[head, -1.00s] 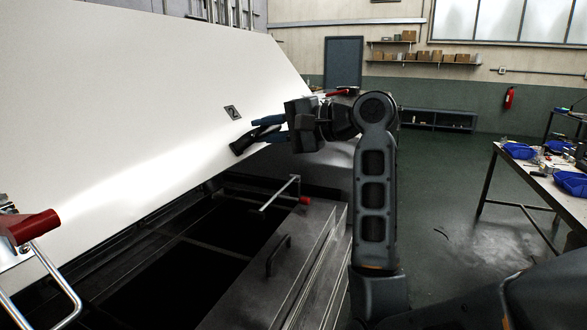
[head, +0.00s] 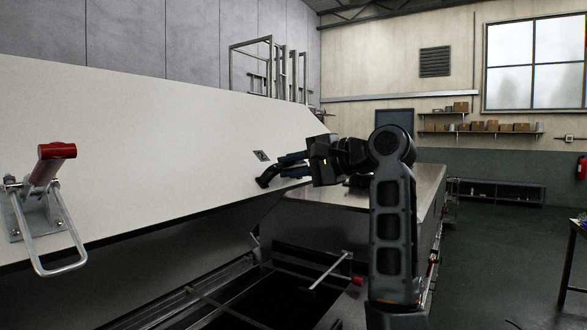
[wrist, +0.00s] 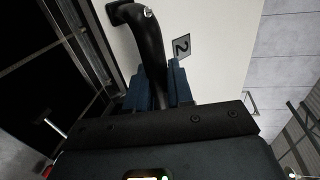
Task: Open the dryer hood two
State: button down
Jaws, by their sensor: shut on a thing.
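The white dryer hood (head: 150,140) slopes across the left and middle of the head view, raised above a dark opening. A small plate marked 2 (head: 262,155) sits near its right lower edge; the plate also shows in the wrist view (wrist: 181,47). A black curved handle (head: 267,180) is fixed to the hood below the plate. My gripper (head: 287,166) comes from the right and is shut on this handle. In the wrist view the blue fingers (wrist: 155,85) close around the shaft of the handle (wrist: 147,42).
A red-gripped latch with a wire loop (head: 47,205) is on the hood at the left. Below lies the open dryer body, with a metal rod (head: 331,270) at its edge. A grey cover (head: 415,185) stands behind my arm. Open floor (head: 510,250) lies at the right.

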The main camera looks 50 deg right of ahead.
jog(key=c, duration=1.1)
grip_release()
jog(key=shift+f, duration=0.1)
jog(key=shift+c, duration=0.2)
jog(key=b+v, duration=0.1)
jog(key=v, duration=0.6)
jog(key=shift+s, duration=0.35)
